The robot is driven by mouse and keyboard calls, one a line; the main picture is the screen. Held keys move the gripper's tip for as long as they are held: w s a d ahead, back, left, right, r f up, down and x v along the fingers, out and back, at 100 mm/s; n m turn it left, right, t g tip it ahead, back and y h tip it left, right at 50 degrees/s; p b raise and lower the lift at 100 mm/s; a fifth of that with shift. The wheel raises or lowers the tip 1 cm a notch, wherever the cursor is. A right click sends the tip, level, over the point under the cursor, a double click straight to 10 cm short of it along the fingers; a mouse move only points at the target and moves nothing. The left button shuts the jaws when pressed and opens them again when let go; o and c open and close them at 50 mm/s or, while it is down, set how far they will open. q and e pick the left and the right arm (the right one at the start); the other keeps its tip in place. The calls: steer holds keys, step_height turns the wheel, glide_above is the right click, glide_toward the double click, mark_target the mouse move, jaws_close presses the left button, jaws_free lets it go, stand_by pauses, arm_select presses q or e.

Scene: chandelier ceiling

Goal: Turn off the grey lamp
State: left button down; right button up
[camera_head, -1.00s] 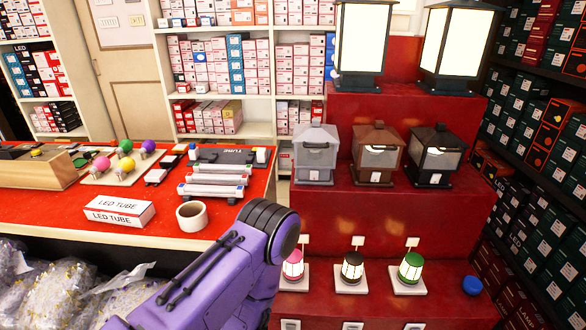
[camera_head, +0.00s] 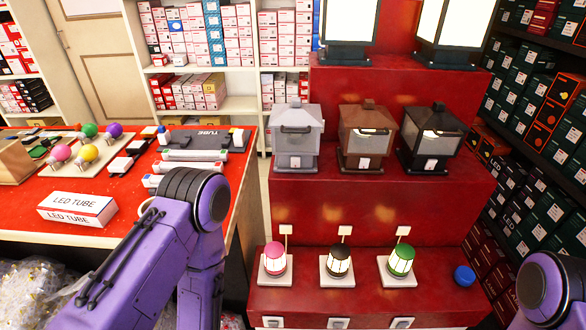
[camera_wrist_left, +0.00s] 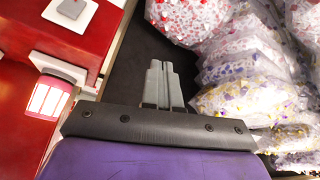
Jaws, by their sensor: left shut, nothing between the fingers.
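The grey lamp (camera_head: 296,142) is a lantern with a pitched roof and handle, upright at the left end of the middle red step. Its panes look dull, and I cannot tell whether it is lit. My left gripper (camera_wrist_left: 158,85) shows in the left wrist view, with its fingers together and empty. It is over dark floor, apart from the red stand on its left. My right gripper is out of view.
A brown lamp (camera_head: 366,138) and a black lamp (camera_head: 430,138) stand beside the grey one. Small pink (camera_head: 274,258), black (camera_head: 339,261) and green (camera_head: 401,260) lamps are on the lower step. A red counter (camera_head: 110,230) is left; plastic bags (camera_wrist_left: 245,75) lie near the gripper.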

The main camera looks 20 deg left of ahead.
mark_target(295, 160)
arm_select(q)
steer(key=w+d+r+n+t+b, duration=0.1)
steer(key=w+d+r+n+t, duration=0.35)
steer(key=w+r, duration=0.5)
steer(key=w+d+r+n+t+b, duration=0.1)
steer(key=w+d+r+n+t, duration=0.35)
steer(key=w, duration=0.75)
steer(key=w+d+r+n+t+y, duration=0.1)
steer(key=w+r+n+t, duration=0.1)
steer(key=r, duration=0.5)
steer(key=w+d+r+n+t+y, duration=0.1)
steer(key=w+d+r+n+t, duration=0.1)
steer(key=r, duration=0.5)
steer(key=shift+w+d, duration=0.25)
steer(key=shift+w, duration=0.3)
steer(key=p+x, duration=0.2)
steer(key=x, duration=1.2)
steer(key=shift+a+r+p, duration=0.1)
steer(key=shift+r+p, duration=0.05)
steer(key=shift+p, duration=0.2)
steer(key=shift+s, duration=0.1)
